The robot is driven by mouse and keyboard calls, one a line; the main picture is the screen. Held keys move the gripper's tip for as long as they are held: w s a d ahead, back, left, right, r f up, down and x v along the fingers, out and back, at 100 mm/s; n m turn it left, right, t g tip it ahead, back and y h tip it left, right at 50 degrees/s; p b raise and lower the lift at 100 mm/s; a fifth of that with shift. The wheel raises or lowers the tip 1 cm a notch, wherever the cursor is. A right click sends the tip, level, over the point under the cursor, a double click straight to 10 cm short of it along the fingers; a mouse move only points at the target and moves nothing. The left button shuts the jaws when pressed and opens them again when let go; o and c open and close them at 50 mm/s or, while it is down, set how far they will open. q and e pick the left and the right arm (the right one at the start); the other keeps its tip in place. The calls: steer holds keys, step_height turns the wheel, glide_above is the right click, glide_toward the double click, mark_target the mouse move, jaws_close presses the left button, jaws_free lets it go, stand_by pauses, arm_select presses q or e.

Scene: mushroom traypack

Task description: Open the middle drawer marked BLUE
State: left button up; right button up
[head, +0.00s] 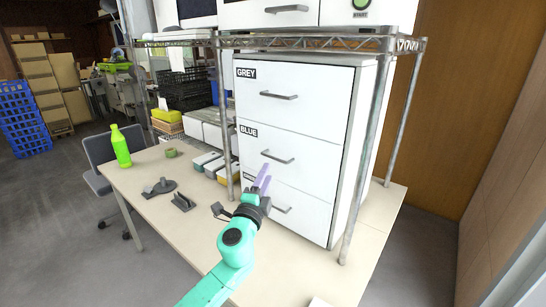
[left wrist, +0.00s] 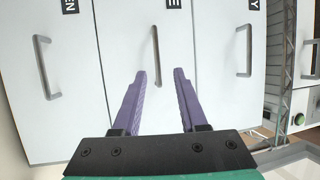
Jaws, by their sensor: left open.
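The white drawer cabinet (head: 345,100) stands on the table under a wire rack. Its middle drawer (head: 310,158) carries the label BLUE (head: 248,131) and looks shut. The grey bar handle of the middle drawer (head: 277,157) also shows in the left wrist view (left wrist: 156,56), beyond my fingertips and roughly between them. My left gripper (head: 263,175) has purple fingers and is in front of the cabinet, just below and left of that handle in the head view. In the left wrist view its fingers (left wrist: 160,78) are apart with nothing between them. My right gripper is not in view.
The drawer marked GREY (head: 300,92) is above and a lower drawer (head: 300,207) below; both look shut. Metal rack posts (head: 365,160) flank the cabinet. A green bottle (head: 121,147) and small dark objects stand on the table (head: 150,215) at left.

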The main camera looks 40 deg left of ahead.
arm_select(q)
steer(key=f+x, duration=0.1)
steer(key=x, duration=0.6)
steer(key=shift+w+a+r+p, duration=0.2)
steer(key=shift+w+r+p, duration=0.1)
steer(key=shift+w, duration=0.05)
jaws_close()
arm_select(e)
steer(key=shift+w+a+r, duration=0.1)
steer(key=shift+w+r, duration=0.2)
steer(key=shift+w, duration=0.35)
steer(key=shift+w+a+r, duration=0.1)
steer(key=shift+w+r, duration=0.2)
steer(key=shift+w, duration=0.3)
